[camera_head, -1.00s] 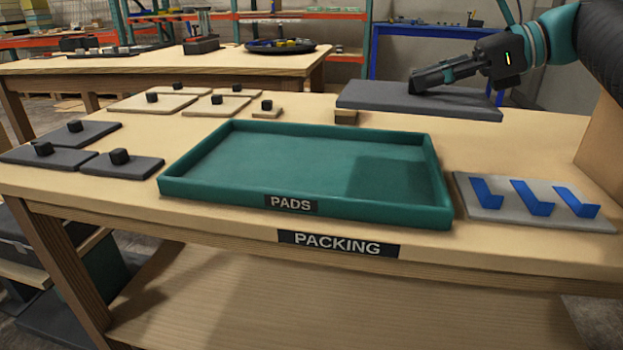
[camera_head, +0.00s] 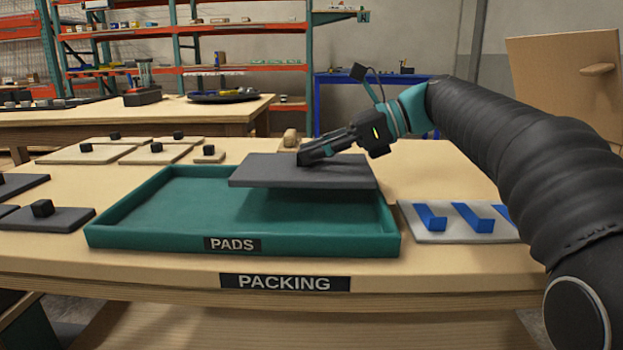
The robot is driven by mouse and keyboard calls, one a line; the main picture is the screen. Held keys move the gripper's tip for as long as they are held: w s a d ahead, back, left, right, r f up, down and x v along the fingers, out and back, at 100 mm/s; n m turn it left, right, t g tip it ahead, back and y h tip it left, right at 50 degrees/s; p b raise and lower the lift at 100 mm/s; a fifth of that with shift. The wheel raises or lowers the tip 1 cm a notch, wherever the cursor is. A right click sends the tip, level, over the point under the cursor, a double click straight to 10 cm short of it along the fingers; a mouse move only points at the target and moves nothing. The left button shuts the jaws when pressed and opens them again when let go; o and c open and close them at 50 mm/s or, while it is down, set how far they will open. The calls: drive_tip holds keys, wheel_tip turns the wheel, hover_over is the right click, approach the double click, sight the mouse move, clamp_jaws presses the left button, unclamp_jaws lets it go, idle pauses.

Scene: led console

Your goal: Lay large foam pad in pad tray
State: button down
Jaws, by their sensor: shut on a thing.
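The large foam pad (camera_head: 330,174) is a dark grey flat slab. My gripper (camera_head: 303,158) is shut on it near its top middle and holds it roughly level. The pad hangs above the right rear part of the pad tray (camera_head: 242,247), apart from the tray floor, with a shadow beneath it. The tray is a green shallow box labelled PADS, empty where its floor shows. The pad hides part of the tray's rear right wall and floor.
Beige pads (camera_head: 85,154) and dark grey pads (camera_head: 65,219) with black knobs lie left of the tray. A grey plate with blue brackets (camera_head: 430,217) lies right of the tray. A small wooden block (camera_head: 290,138) stands behind. The PACKING bench (camera_head: 470,262) is clear along its front.

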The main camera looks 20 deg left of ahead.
sight(315, 172)
drive_tip(key=shift+w+a+f, duration=0.15)
drive_tip(key=shift+a+f, duration=0.15)
drive_tip(key=shift+f+b, duration=0.8)
drive_tip(key=shift+f, duration=1.05)
drive_tip(key=shift+f, duration=0.1)
drive_tip(key=c, duration=1)
unclamp_jaws()
drive_tip(key=shift+o, duration=0.2)
drive_tip(key=shift+d+r, duration=0.2)
drive_tip(key=p+v, duration=0.3)
drive_tip(key=v, duration=0.8)
drive_tip(key=shift+w+d, duration=0.1)
drive_tip(key=shift+d, duration=0.25)
